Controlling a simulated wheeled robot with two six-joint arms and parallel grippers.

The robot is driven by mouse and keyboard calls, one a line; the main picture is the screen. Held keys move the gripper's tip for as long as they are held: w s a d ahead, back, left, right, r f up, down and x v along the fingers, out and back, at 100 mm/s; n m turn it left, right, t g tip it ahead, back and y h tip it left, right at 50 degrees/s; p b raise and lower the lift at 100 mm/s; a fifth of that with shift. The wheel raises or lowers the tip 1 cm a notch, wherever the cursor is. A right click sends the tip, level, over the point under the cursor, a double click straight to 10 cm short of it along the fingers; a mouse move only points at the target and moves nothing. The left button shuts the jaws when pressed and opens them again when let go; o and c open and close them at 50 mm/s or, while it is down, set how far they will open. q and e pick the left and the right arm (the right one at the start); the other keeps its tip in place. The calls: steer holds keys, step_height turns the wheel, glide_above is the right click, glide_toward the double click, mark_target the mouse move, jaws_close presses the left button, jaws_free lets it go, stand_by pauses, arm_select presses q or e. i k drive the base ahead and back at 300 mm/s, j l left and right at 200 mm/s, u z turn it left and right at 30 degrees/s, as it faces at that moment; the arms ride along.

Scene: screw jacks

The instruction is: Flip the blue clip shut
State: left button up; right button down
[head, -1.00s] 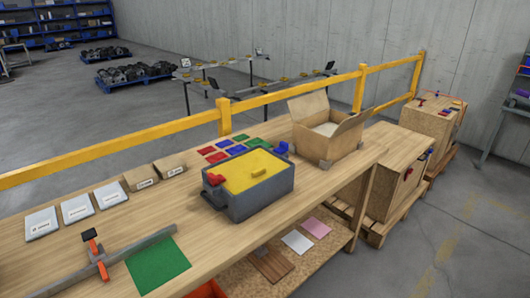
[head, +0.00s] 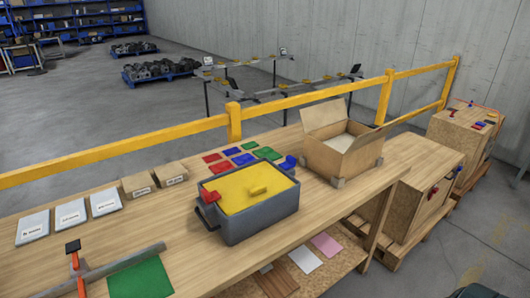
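A grey box with a yellow lid (head: 248,210) stands on the wooden bench. The blue clip (head: 290,162) is at its far right end and seems to stand up and outward from the lid's edge. Its exact angle is too small to tell. A red clip (head: 209,198) is at the box's left end. The yellow lid (head: 240,192) lies on top with a raised handle. Neither of my grippers shows in the head view.
An open cardboard box (head: 345,155) stands right of the grey box. Red, blue and green cards (head: 238,154) lie behind it. A clamp with a grey bar (head: 110,268) and a green mat (head: 140,280) lie front left. A yellow rail (head: 300,98) runs behind the bench.

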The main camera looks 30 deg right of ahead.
mark_target(290, 161)
steer(key=i+l+u, duration=0.1)
steer(key=l+u, duration=0.2)
steer(key=l, duration=1.15)
steer(key=k+l+u, duration=0.1)
steer(key=l+u, duration=0.15)
steer(key=l, duration=2.3)
